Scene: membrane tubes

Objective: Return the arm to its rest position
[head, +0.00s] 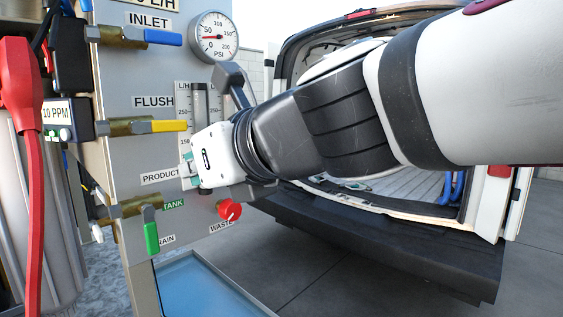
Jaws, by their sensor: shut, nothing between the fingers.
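My arm reaches in from the right edge across the upper middle of the head view. It ends at my gripper (205,160), in front of the panel (132,75) near the PRODUCT label (160,177). The gripper is shut with nothing held. Its fingers are small and partly hidden, and I cannot tell whether they touch the panel.
The panel carries a blue INLET handle (163,38), a yellow FLUSH handle (168,126), a green handle (151,238), a red WASTE knob (229,210) and a gauge (215,37). A blue basin (205,290) lies below. An open van (400,245) stands behind my arm.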

